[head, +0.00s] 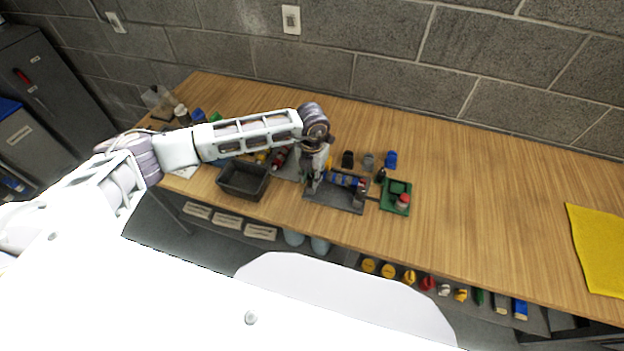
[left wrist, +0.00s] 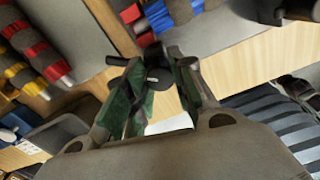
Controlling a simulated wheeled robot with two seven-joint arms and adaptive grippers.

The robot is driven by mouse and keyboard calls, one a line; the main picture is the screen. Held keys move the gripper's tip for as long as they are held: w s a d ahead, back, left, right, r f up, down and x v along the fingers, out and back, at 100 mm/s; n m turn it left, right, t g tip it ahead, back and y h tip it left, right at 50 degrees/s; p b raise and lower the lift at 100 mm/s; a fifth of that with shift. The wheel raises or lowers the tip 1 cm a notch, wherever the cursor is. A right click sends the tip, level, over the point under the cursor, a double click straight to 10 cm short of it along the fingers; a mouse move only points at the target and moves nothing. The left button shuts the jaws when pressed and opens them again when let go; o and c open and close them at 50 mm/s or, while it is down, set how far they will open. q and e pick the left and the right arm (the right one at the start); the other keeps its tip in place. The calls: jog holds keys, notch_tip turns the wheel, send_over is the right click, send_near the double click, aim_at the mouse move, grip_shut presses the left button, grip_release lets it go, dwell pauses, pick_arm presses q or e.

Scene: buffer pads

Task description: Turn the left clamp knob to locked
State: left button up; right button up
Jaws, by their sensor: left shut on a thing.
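A dark grey fixture plate (head: 335,199) sits near the table's front edge, with a blue cylindrical part (head: 343,180) lying across it. My left gripper (head: 313,187) points down at the left end of this fixture and hides much of that end in the head view. In the left wrist view the green-padded fingers (left wrist: 154,90) are closed around a small dark knob (left wrist: 158,78), which looks like the left clamp knob. The fingers partly hide it, so I cannot read its setting. My right gripper is in neither view.
A black bin (head: 243,181) stands left of the fixture. A green plate with a red-topped piece (head: 396,197) lies to its right, and small blue (head: 390,159), grey and black pieces stand behind. The table is clear further right, up to a yellow cloth (head: 598,247).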

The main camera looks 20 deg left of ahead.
pick_arm(q)
jog(key=shift+f+m+b, duration=0.1)
jog(key=shift+m+b, duration=0.85)
jog(key=shift+m, duration=0.15)
jog(key=m+b, duration=0.4)
jog(key=shift+m, duration=0.4)
jog(key=shift+m+b, duration=0.8)
jog(key=shift+b, duration=0.1)
jog(key=shift+m, duration=0.3)
jog(key=shift+m+b, duration=0.7)
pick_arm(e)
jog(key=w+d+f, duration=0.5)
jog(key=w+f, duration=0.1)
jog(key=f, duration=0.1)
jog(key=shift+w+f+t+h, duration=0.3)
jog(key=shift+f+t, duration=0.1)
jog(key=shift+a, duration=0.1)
pick_arm(q)
jog(key=o, duration=1.1)
jog(key=shift+c, duration=0.2)
